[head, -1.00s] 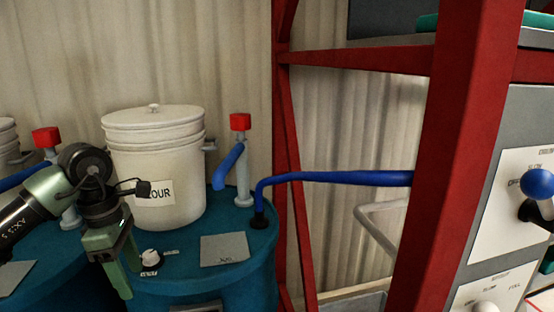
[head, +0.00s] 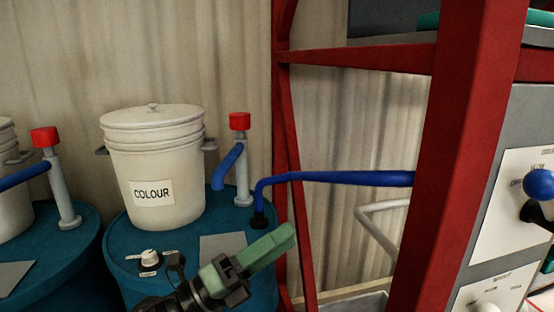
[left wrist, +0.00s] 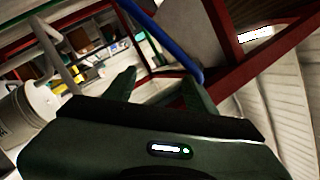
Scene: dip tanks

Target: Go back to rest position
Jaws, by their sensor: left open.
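My left gripper (head: 270,249) is in the lower middle of the head view, its green fingers pointing up and right. It is in front of the blue drum (head: 190,262) and overlaps the grey plate (head: 222,246) on the drum top in the picture. In the left wrist view the two green fingers (left wrist: 155,90) stand apart with nothing between them. My right gripper is in neither view.
A white lidded bucket labelled COLOUR (head: 153,165) stands on the drum. A red frame (head: 458,150) and a control panel (head: 512,200) stand at right.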

